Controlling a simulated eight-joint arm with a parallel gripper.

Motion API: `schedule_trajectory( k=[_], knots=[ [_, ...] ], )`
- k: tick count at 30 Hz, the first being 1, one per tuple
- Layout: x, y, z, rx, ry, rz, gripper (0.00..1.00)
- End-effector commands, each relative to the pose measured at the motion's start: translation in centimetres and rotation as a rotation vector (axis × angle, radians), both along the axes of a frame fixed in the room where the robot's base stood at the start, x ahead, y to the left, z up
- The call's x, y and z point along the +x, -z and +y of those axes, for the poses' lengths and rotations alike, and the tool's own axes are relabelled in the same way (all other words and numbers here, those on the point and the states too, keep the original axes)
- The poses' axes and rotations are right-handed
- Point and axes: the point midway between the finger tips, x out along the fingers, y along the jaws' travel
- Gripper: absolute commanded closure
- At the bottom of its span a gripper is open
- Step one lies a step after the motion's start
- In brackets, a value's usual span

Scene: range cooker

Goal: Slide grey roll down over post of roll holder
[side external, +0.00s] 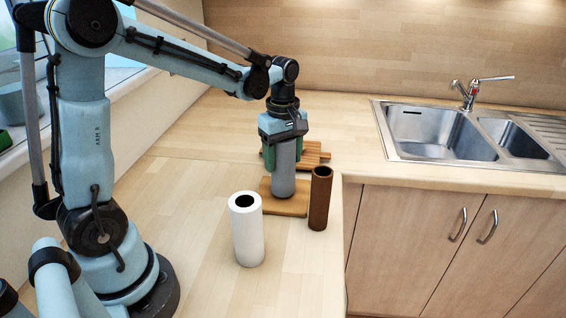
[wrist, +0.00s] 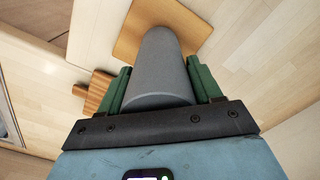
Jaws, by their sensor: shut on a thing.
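The grey roll (side external: 284,172) is upright in my gripper (side external: 283,150), its lower end over the square wooden base of the roll holder (side external: 292,208). I cannot tell whether the roll touches the base. No post shows; the roll may hide it. In the wrist view, the green fingers of my gripper (wrist: 157,72) stand on both sides of the grey roll (wrist: 158,65), shut on it. The roll's far end is over the holder's base (wrist: 197,22) in that view.
A white roll (side external: 247,235) stands in front, left of the base. A brown roll (side external: 320,200) stands close to the base's right side, near the counter edge. A wooden board (side external: 316,153) lies behind. The sink (side external: 440,135) is at the right. The left counter is clear.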

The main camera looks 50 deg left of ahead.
Motion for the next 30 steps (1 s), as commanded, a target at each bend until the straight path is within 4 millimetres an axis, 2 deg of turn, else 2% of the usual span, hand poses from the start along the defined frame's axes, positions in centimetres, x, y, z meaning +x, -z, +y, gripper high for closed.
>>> schedule_trajectory(
  k=[14,15,16,25,30],
  knots=[
    [0.0,0.9,0.0,0.000,0.000,0.000,0.73],
    [0.0,0.9,0.0,0.000,0.000,0.000,0.31],
    [0.0,0.9,0.0,0.000,0.000,0.000,0.27],
    [0.0,0.8,0.0,0.000,0.000,0.000,0.25],
    [0.0,-0.1,0.0,0.000,0.000,0.000,0.25]
  ],
)
